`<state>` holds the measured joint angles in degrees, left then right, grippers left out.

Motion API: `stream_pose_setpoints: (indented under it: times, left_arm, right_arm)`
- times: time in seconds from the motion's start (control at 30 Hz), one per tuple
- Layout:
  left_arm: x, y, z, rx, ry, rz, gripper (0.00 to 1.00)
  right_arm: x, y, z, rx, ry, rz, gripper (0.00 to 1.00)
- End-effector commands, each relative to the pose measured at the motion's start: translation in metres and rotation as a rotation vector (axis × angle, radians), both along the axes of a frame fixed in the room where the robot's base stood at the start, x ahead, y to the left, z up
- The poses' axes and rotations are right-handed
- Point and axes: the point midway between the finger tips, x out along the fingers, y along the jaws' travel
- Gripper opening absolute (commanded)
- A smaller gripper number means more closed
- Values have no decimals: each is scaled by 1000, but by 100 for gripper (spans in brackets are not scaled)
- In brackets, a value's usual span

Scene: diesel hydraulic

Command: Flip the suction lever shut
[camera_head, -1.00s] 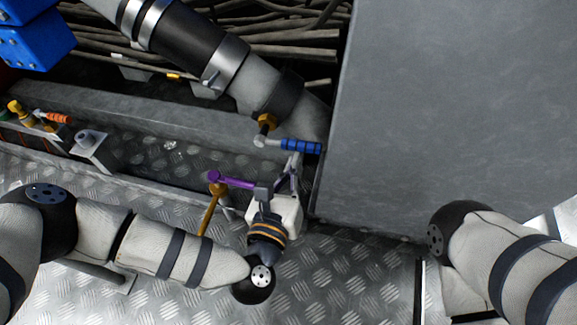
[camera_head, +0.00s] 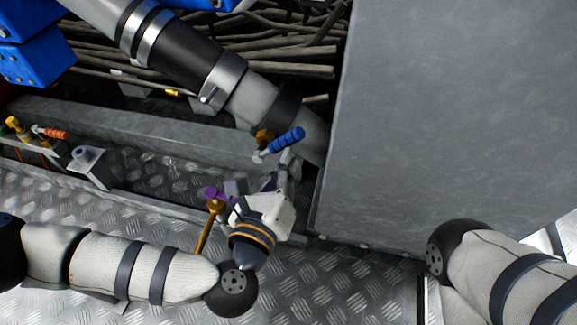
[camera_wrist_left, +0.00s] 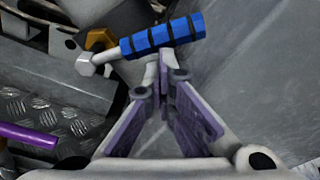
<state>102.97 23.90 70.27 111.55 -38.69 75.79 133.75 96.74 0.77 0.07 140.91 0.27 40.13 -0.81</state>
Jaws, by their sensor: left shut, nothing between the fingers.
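A lever with a ribbed blue grip (camera_head: 286,140) sits on a brass-coloured valve (camera_head: 264,136) at the lower end of the big pipe. Its grip points right and tilts upward in the head view. The grip (camera_wrist_left: 163,35) and valve (camera_wrist_left: 100,40) also show in the left wrist view. My left gripper (camera_head: 289,160) is shut and empty, with its fingertips (camera_wrist_left: 166,66) just below the blue grip; I cannot tell whether they touch it. My right gripper is out of view; only part of that arm shows at the right.
A purple lever (camera_head: 213,193) on a brass-coloured stem (camera_head: 205,230) stands left of my left gripper, partly hidden by it. A large grey box (camera_head: 450,120) fills the right side. A lever with an orange grip (camera_head: 55,134) is at the far left. Diamond-plate floor (camera_head: 330,285) lies in front.

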Motion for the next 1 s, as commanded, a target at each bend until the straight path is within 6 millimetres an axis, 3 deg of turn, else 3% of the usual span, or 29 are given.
stream_pose_setpoints:
  times: [0.8,1.0]
  left_arm:
    - [4,3,7,0,-10,6,0]
    - [3,-6,-9,-2,-4,0,0]
  right_arm:
    - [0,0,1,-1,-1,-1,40]
    - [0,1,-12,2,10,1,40]
